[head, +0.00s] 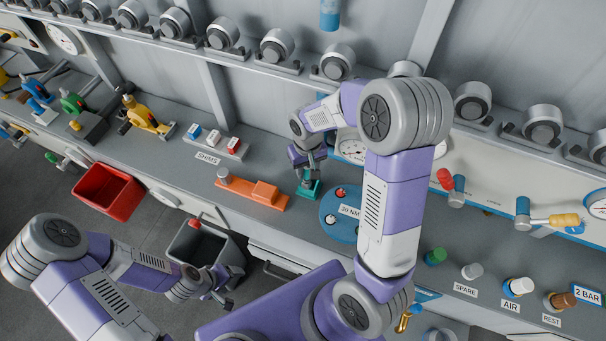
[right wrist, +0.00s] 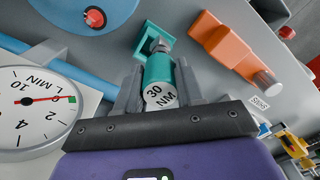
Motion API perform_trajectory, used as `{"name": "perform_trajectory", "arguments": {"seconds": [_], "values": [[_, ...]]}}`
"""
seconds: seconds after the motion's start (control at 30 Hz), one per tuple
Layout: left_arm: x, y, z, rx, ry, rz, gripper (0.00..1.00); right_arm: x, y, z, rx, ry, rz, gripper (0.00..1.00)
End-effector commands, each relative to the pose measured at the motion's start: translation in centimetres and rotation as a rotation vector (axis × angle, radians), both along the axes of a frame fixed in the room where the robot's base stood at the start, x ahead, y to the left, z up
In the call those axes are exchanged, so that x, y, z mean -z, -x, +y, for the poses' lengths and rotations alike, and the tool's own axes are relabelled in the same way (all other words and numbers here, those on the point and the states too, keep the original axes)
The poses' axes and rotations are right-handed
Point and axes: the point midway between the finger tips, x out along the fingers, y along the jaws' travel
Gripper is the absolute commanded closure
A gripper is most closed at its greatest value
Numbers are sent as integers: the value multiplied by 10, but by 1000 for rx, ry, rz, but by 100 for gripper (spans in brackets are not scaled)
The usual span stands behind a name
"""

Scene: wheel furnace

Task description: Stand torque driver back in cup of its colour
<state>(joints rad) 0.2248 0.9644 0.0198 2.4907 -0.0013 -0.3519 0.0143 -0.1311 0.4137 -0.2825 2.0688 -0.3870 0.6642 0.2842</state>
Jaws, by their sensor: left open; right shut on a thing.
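My right gripper (head: 309,172) is over the bench and shut on the torque driver (right wrist: 158,82). The driver has a teal body, and its grey end is marked 30 NM in the right wrist view. A teal square-edged piece (right wrist: 149,40) shows at the driver's far end; I cannot tell whether it is a holder or whether the driver stands in it. In the head view teal shows below the right gripper (head: 308,188). My left gripper (head: 219,299) is open and empty, low beside the bench. I cannot make out a teal cup for certain.
A blue disc (head: 336,226) with red parts and a 30 NM label lies right of the right gripper. An orange block (head: 252,194) is to its left. A dial (right wrist: 38,108) is near. A red bin (head: 107,191) and dark bin (head: 198,249) hang in front.

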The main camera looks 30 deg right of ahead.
Motion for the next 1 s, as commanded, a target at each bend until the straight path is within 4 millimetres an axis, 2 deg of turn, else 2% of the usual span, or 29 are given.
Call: {"name": "perform_trajectory", "arguments": {"seconds": [0.27,0.4,0.6,1.0], "values": [[-4,0,0,0,0,0,29,-1,-19,-22,2,0,-1,100],[11,0,0,0,0,0,29,18,-18,-21,-1,0,0,100],[25,0,0,0,0,0,29,35,-18,-21,-1,0,1,100],[31,0,0,0,0,0,29,44,-18,-21,0,0,-1,100]]}}
